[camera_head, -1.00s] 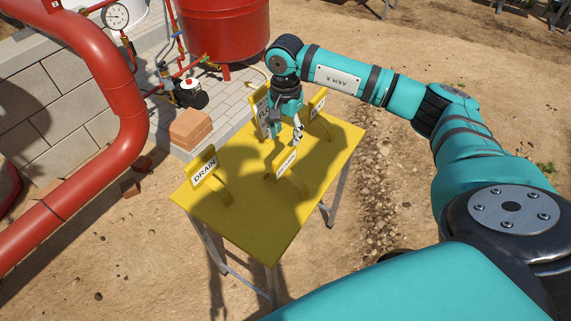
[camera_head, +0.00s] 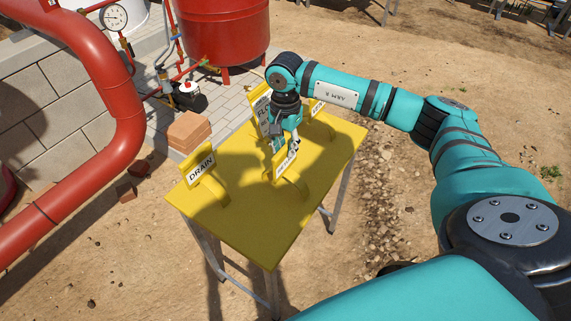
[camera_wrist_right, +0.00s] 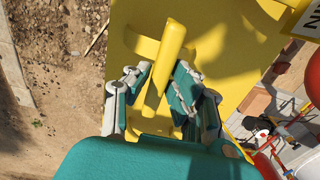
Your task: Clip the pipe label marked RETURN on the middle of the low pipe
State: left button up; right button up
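Several yellow clip-on labels stand on a yellow table. The label (camera_head: 280,166) at my right gripper has lettering too small and covered to read surely. My right gripper (camera_head: 292,148) is down at that label's top. In the right wrist view, the fingers of the gripper (camera_wrist_right: 160,82) are apart, one on each side of the label's yellow upright plate (camera_wrist_right: 172,42); firm contact does not show. The red pipe (camera_head: 110,160) bends down on the left, and its low run (camera_head: 40,225) slants to the lower left. My left gripper is out of view.
On the yellow table (camera_head: 245,235) also stand the DRAIN label (camera_head: 201,168), a partly hidden label (camera_head: 260,103) behind my gripper and one (camera_head: 317,107) at the right. Bricks (camera_head: 188,130), a small pump (camera_head: 189,95) and a red tank (camera_head: 224,35) lie beyond.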

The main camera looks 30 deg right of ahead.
grip_shut()
jog(key=shift+r, duration=0.1)
jog(key=shift+r+p, duration=1.85)
jog(key=shift+r, duration=1.6)
jog(key=shift+c, duration=0.2)
grip_release()
grip_shut()
jog(key=shift+f, duration=0.1)
